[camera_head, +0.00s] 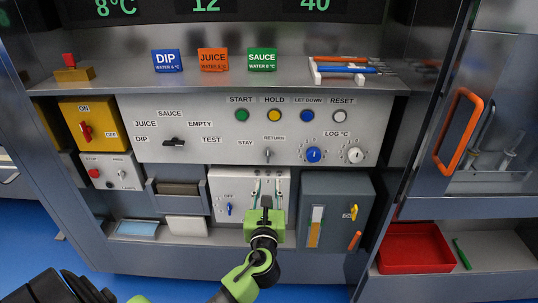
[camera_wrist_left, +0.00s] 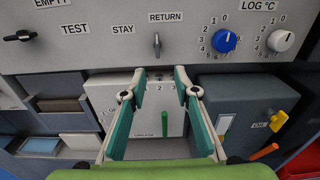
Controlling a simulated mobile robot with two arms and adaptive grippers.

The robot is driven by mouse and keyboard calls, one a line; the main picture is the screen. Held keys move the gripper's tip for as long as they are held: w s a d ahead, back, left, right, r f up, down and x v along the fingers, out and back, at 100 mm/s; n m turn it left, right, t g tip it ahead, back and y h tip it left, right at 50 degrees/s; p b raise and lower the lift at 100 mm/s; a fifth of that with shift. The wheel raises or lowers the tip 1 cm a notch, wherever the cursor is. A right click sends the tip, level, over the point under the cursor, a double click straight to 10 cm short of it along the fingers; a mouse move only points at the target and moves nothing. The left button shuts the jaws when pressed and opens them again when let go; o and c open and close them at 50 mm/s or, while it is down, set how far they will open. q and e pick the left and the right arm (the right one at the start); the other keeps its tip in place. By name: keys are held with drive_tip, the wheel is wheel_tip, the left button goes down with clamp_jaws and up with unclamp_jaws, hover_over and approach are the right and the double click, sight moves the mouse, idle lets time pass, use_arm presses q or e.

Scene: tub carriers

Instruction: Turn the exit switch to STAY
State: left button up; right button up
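The exit switch (camera_head: 267,155) is a small grey lever on the white control panel, with STAY printed to its left and RETURN above it. It stands upright, in line with the RETURN label. In the left wrist view the switch (camera_wrist_left: 156,45) shows just beyond my fingertips and a little above them. My left gripper (camera_head: 267,183) is open and empty below the switch, in front of the lower white box. Its two green fingers are spread apart in the left wrist view (camera_wrist_left: 160,76) and do not appear to touch the switch.
A black selector knob (camera_head: 174,142) is on the panel's left. A blue knob (camera_head: 314,155) and a white knob (camera_head: 354,155) are on its right. A grey box (camera_head: 337,210) with a yellow handle stands right of my gripper. The shelf (camera_head: 130,90) overhangs the panel.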

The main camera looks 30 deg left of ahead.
sight(268, 154)
use_arm(q)
drive_tip(key=x, duration=0.4)
drive_tip(key=r+x, duration=0.1)
drive_tip(key=x, duration=0.4)
drive_tip(key=r+x, duration=0.1)
drive_tip(key=x, duration=0.3)
drive_tip(key=shift+w+a+r, duration=0.1)
drive_tip(key=shift+w+a, duration=0.1)
drive_tip(key=shift+a, duration=0.25)
clamp_jaws()
